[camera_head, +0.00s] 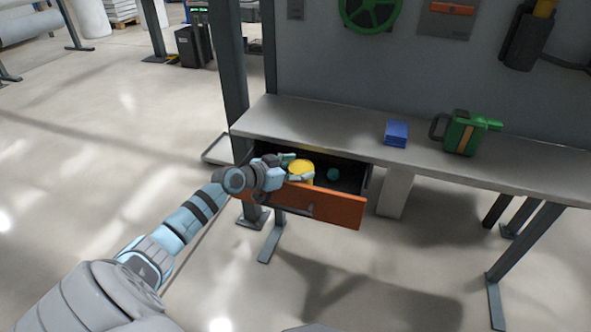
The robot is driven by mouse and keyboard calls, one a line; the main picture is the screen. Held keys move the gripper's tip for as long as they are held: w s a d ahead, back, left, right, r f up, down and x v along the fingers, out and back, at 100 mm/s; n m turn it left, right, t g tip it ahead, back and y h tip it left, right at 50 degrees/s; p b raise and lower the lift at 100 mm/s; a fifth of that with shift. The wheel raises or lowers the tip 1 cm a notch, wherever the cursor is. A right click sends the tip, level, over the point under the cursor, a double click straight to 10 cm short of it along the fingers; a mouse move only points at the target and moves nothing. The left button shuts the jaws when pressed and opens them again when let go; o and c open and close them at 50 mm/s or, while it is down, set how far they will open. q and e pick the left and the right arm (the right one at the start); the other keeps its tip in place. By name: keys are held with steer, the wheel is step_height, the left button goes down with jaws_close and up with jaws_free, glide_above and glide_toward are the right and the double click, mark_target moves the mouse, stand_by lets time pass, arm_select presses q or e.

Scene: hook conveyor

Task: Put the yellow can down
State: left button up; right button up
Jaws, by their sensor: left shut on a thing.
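The yellow can (301,168) is in my left gripper (298,170), at the open drawer (345,206) under the workbench. The gripper is shut on the can, with a finger on either side of it. The can is over or inside the left part of the drawer. I cannot tell whether its base touches the drawer floor, because the orange drawer front and the gripper hide its lower part. My right gripper does not show.
A small teal round thing (333,174) lies in the drawer, right of the can. On the grey workbench (300,120) are a blue box (397,133) and a green watering can or jug (463,132). The bench top left of the blue box is clear.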

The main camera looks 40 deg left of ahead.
mark_target(300, 168)
arm_select(q)
steer(key=shift+s+f, duration=0.15)
steer(key=shift+f, duration=0.2)
steer(key=o, duration=1.2)
steer(key=shift+s+d+f, duration=0.1)
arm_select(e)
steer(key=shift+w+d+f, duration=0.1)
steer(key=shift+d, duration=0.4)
arm_select(q)
steer(key=shift+r+p, duration=0.3)
steer(key=shift+p, duration=0.15)
steer(key=shift+r+p, duration=0.4)
steer(key=shift+p, duration=0.1)
steer(key=v, duration=0.1)
steer(key=p+v, duration=0.1)
steer(key=v, duration=0.1)
steer(key=shift+a, duration=0.2)
steer(key=p+v, duration=0.3)
steer(key=v, duration=0.5)
steer(key=shift+s+r+p, duration=0.1)
steer(key=shift+r+p, duration=0.1)
steer(key=shift+p, duration=0.1)
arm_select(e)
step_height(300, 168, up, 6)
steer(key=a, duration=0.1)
arm_select(q)
steer(key=shift+s+a, duration=0.1)
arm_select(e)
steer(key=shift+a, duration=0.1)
